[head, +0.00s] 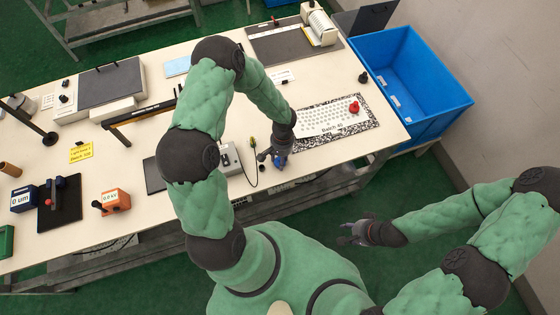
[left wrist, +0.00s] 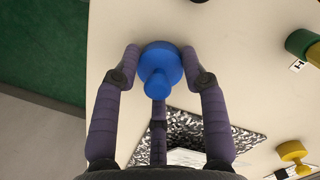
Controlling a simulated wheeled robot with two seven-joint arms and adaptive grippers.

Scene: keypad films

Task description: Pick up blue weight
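The blue weight (left wrist: 160,68) has a round body and a knob that faces the camera in the left wrist view. In the head view a small part of it shows as blue (head: 281,161) at the front edge of the table. My left gripper (left wrist: 160,60) has a finger close against each side of the weight and a third finger below its knob. No clear gap shows between the side fingertips and the weight. I cannot tell whether the weight is lifted. My right gripper (head: 352,235) is empty, its fingers apart, in front of the table.
A white keypad board (head: 325,118) on a speckled mat carries a red weight (head: 354,107). A blue bin (head: 412,80) stands at the table's right end. An orange box (head: 116,201) and a yellow note (head: 81,152) lie on the left. A yellow weight (left wrist: 292,152) shows in the wrist view.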

